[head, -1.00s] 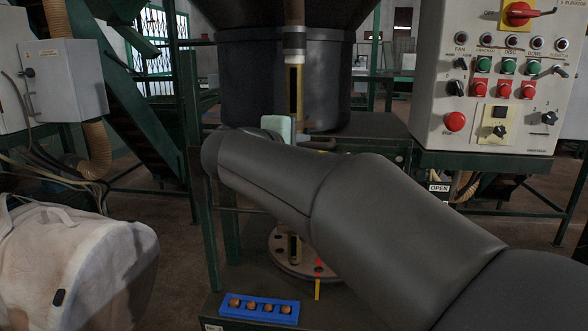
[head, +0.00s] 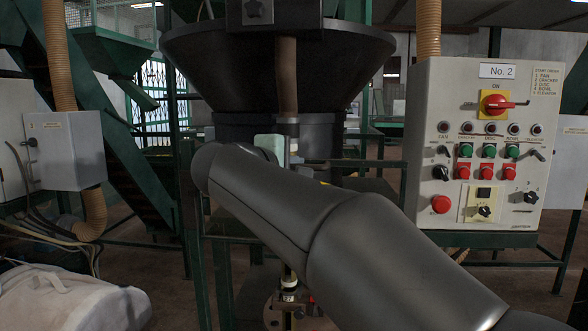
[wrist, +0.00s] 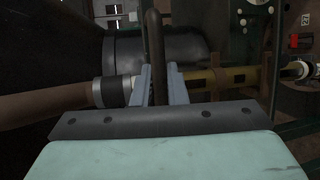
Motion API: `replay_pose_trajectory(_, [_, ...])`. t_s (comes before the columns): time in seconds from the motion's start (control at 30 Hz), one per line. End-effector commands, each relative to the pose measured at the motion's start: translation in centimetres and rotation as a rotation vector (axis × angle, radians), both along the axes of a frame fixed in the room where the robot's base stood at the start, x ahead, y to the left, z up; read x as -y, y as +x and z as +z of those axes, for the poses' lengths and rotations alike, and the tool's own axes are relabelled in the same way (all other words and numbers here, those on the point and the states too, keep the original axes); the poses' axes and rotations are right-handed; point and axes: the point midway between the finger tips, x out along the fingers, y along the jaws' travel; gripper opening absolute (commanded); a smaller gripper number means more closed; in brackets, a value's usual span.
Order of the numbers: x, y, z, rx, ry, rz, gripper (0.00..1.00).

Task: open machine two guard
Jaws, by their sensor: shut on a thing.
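Machine two stands under a black hopper (head: 275,50), with a brown pipe (head: 287,65) running down its middle. In the wrist view the pipe (wrist: 55,103) runs sideways to a white and black collar (wrist: 112,91), with a slotted yellow tube (wrist: 225,77) on the other side. My gripper (wrist: 158,78) has its pale fingers shut on a dark bar (wrist: 155,35) in front of this line. I cannot tell how the bar joins the guard. In the head view the pale green gripper body (head: 269,147) is beside the pipe, and my arm hides the fingers and most of the tube.
The control panel marked No. 2 (head: 478,150) stands to the right, with buttons and a red switch. A grey box (head: 62,150) and green framework (head: 165,190) are on the left. A pale bag (head: 75,300) lies at the lower left.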

Motion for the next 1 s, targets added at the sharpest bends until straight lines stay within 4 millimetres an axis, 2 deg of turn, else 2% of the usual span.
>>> replay_pose_trajectory(0.07, [0.0,0.0,0.0,-0.001,0.001,0.0,0.0])
replay_pose_trajectory(0.1, [0.0,0.0,-0.1,-0.001,0.001,0.0,0.18])
replay_pose_trajectory(0.17, [0.0,0.0,-0.1,-0.001,0.001,0.0,0.34])
replay_pose_trajectory(0.57, [-0.5,-0.6,0.0,0.001,0.001,0.001,0.34])
replay_pose_trajectory(0.77, [-2.5,-3.6,0.6,0.002,0.002,0.005,0.34])
replay_pose_trajectory(1.0, [-5.7,-8.5,1.7,0.001,0.002,0.005,0.34])
